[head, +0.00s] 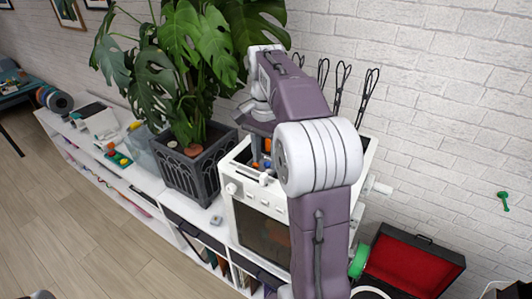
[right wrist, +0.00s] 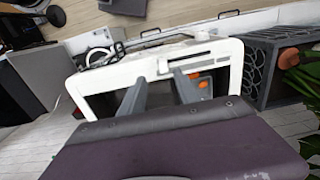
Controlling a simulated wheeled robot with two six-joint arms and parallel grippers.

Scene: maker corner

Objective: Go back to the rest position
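My right arm rises from the bottom of the head view and bends over a white oven-shaped box (head: 233,205) with an open top. My right gripper (head: 262,152) points down at that open top, partly hidden by its own wrist. In the right wrist view its two fingers (right wrist: 161,92) stand apart with nothing visible between them, over the white box's rim (right wrist: 235,70). A small orange item (right wrist: 203,83) shows inside the box, beside the fingers. My left gripper is not seen.
A dark planter (head: 190,175) with a large leafy plant stands close left of the box. Wire whisks (head: 341,82) rise behind it. An open black case with red lining (head: 405,268) lies at lower right. The wooden floor (head: 70,225) at left is clear.

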